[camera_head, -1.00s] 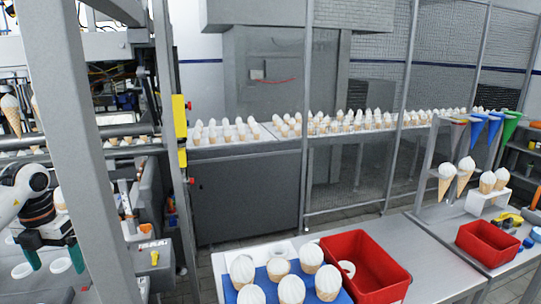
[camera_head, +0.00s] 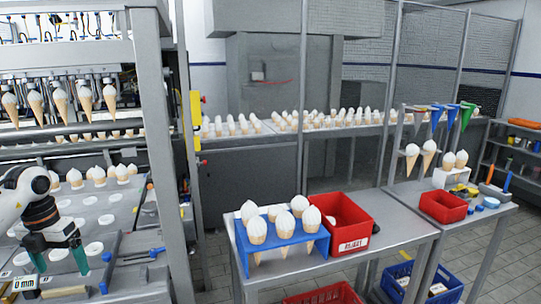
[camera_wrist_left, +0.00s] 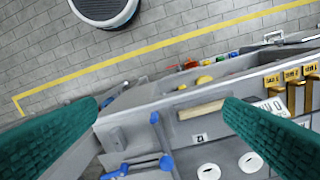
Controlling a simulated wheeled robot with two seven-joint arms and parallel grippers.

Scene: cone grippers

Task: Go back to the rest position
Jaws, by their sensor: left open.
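My left gripper (camera_head: 60,266) has green fingers and shows at the lower left of the head view, above the grey machine bed with round white holders. Its fingers are spread with nothing between them. In the left wrist view the two green fingers (camera_wrist_left: 165,122) stand wide apart, one at each side, over the edge of the bench and the floor. My right gripper is not in view.
A blue rack (camera_head: 283,236) of several cones and a red bin (camera_head: 352,240) stand on the right table. Cones hang in the machine (camera_head: 60,98) at the left. A grey post (camera_head: 165,150) stands between machine and table. Blue handles (camera_wrist_left: 165,162) lie near the bench edge.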

